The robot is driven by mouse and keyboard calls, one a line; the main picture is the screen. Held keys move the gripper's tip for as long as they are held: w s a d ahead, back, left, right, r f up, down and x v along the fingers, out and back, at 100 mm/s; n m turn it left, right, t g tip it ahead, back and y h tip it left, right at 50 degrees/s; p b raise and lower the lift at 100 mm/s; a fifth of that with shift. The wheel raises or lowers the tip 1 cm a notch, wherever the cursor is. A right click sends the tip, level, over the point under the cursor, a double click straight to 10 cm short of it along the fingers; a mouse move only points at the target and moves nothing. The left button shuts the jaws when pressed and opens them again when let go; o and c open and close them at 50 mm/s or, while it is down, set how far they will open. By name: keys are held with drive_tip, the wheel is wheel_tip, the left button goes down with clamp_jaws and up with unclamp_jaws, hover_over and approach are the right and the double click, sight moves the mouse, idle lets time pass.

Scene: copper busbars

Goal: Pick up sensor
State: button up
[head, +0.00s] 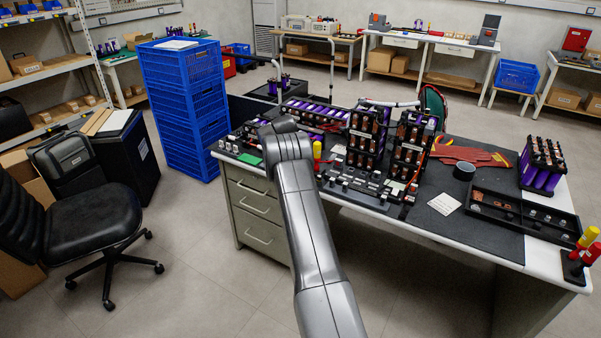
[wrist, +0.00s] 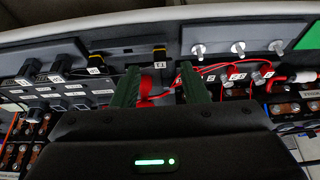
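In the wrist view, my gripper (wrist: 160,68) is open, its two green fingers apart over a black rack of small parts. Between the fingertips is a small white label (wrist: 160,65) that seems to read T3, with a black and yellow piece (wrist: 160,52) just beyond it. A red cable (wrist: 147,88) loops between the fingers and passes by the right one. More red cables with small labelled ends (wrist: 257,77) lie to the right. I cannot tell for certain which part is the sensor. In the head view, my arm reaches to the workbench (head: 440,232) and hides the gripper.
Silver studs (wrist: 238,48) stand right of the fingers, and black labelled connectors (wrist: 62,68) stand left, in the wrist view. On the bench, tall black racks with copper parts (head: 368,135), red gloves (head: 465,154) and a black tray (head: 522,212) stand to the right. A blue crate stack (head: 185,100) stands left.

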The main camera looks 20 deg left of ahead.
drive_tip(key=shift+x, duration=1.35)
clamp_jaws()
wheel_tip(320, 180, up, 10)
drive_tip(key=shift+b, duration=0.45)
drive_tip(key=shift+r, duration=0.1)
drive_tip(key=shift+r+p, duration=1.4)
drive_tip(key=shift+p, duration=0.15)
